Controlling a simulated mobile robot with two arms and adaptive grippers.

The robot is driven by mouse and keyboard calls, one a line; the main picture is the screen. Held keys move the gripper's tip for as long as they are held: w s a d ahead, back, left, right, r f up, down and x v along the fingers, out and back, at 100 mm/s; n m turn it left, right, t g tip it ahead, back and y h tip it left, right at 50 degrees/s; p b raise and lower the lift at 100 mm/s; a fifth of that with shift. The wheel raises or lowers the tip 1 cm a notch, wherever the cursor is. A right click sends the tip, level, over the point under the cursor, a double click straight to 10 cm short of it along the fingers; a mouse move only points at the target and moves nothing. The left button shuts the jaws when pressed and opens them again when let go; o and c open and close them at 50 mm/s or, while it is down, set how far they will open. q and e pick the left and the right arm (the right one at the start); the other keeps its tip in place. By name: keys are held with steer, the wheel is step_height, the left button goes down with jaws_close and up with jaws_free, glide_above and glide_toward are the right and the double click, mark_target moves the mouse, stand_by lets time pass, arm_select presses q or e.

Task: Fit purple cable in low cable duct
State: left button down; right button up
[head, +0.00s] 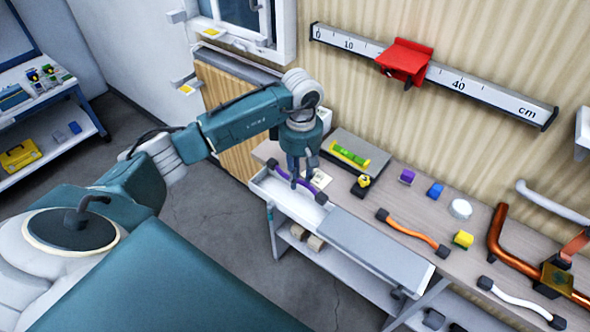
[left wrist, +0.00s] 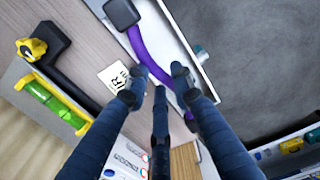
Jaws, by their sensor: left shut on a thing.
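The purple cable (head: 311,188) has a dark end plug and lies over the open end of the low cable duct (head: 284,197), a white channel along the table's front edge. My left gripper (head: 296,174) points down there and is shut on the cable. In the left wrist view the cable (left wrist: 150,57) runs between the fingertips (left wrist: 156,88), with its dark plug at the top. The white duct (left wrist: 187,38) shows close beside it; I cannot tell how deep the cable sits. The cable's other end is partly hidden by a finger. My right gripper is out of view.
A grey lid (head: 375,248) covers the duct's nearer part. An orange cable (head: 412,233), a white cable (head: 520,303), small blocks and a copper pipe (head: 497,235) lie on the table. A spirit level (head: 349,154) is behind the gripper. A ruler with a red slider (head: 404,61) hangs on the wall.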

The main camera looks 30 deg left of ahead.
arm_select(q)
steer(key=shift+s+a+f+n, duration=0.1)
steer(key=shift+a+f+n, duration=0.4)
steer(key=shift+d+f+b, duration=0.1)
steer(key=shift+f+b, duration=0.35)
steer(key=shift+f, duration=0.25)
steer(key=b, duration=0.3)
glide_above(296, 202)
step_height(296, 202, down, 4)
steer(key=shift+f, duration=0.15)
steer(key=shift+f+b, duration=0.9)
steer(key=shift+f, duration=0.1)
steer(key=shift+d, duration=0.1)
steer(key=shift+b, duration=0.4)
steer(key=shift+f, duration=0.15)
steer(key=shift+f+b, duration=0.4)
steer(key=shift+b, duration=0.15)
